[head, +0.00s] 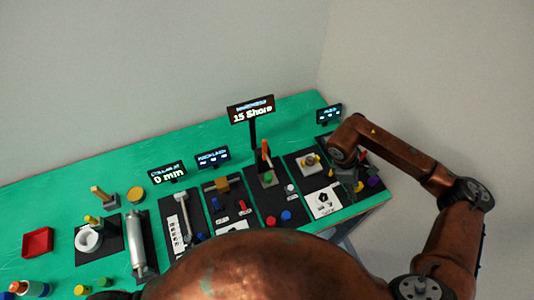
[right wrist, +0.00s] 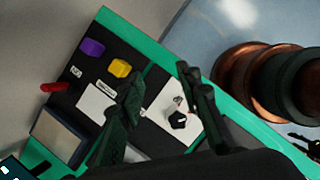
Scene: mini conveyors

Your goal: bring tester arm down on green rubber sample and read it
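The hardness tester's display (head: 251,110) stands on a post at the middle of the bench and reads "15 Shore". Its orange-red tester arm (head: 266,152) stands nearly upright below the display. The green rubber sample (head: 268,178) sits at the foot of the tester; I cannot tell whether the arm touches it. My right gripper (head: 352,187) is to the right of the tester, over the far-right station. In the right wrist view its two dark fingers (right wrist: 160,76) are spread, with nothing between them. My left gripper is not in view.
Red and blue pieces (head: 279,219) lie in front of the tester. A white card (head: 325,201) and a purple block (head: 373,182) are near my right gripper; a yellow block (right wrist: 119,68) shows in the wrist view. Other stations, a metal cylinder (head: 137,245) and a red tray (head: 38,242) stand leftward.

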